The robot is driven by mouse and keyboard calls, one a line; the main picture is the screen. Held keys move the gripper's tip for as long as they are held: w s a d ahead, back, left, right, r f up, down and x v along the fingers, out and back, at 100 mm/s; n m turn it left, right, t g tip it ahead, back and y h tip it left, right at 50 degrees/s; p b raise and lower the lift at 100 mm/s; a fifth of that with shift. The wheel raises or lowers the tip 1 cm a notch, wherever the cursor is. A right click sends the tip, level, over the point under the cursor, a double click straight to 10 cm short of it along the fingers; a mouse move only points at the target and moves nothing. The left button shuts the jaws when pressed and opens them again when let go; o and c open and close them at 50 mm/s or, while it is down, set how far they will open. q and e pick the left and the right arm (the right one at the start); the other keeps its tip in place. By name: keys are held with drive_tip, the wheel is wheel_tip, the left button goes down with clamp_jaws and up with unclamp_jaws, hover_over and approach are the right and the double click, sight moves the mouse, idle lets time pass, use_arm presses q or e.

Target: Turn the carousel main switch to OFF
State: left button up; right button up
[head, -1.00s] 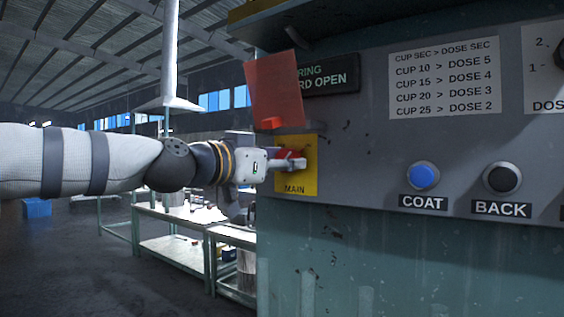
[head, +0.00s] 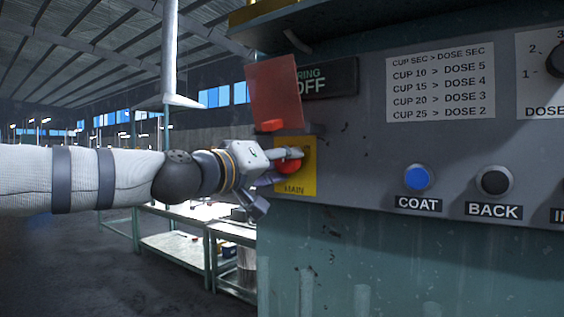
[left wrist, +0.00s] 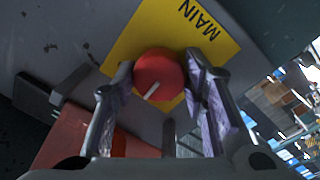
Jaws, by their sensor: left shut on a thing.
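The main switch is a red round knob with a white mark, on a yellow plate labelled MAIN (head: 309,181). In the head view the red knob (head: 289,166) is partly hidden by my left gripper (head: 288,155). The left wrist view shows the knob (left wrist: 158,74) between the two fingers of my left gripper (left wrist: 155,88), which is shut on it. The sign above, partly covered by a red flap, reads "...RING" and "...OFF" (head: 335,80). My right gripper is not in view.
The red flap (head: 274,90) hangs just above the yellow plate. Benches (head: 175,250) stand behind at the left.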

use_arm(q)
drive_tip(key=n, duration=0.4)
drive_tip(key=shift+n, duration=0.3)
drive_tip(key=shift+s+n+p, duration=0.1)
drive_tip(key=shift+n+p, duration=0.25)
drive_tip(key=shift+n, duration=1.65)
drive_tip(key=shift+d, duration=0.1)
drive_tip(key=o, duration=1.2)
drive_tip(key=shift+c, duration=0.2)
drive_tip(key=v, duration=1.2)
drive_tip(key=shift+s+d+f, duration=0.1)
drive_tip(key=shift+d+f, duration=0.05)
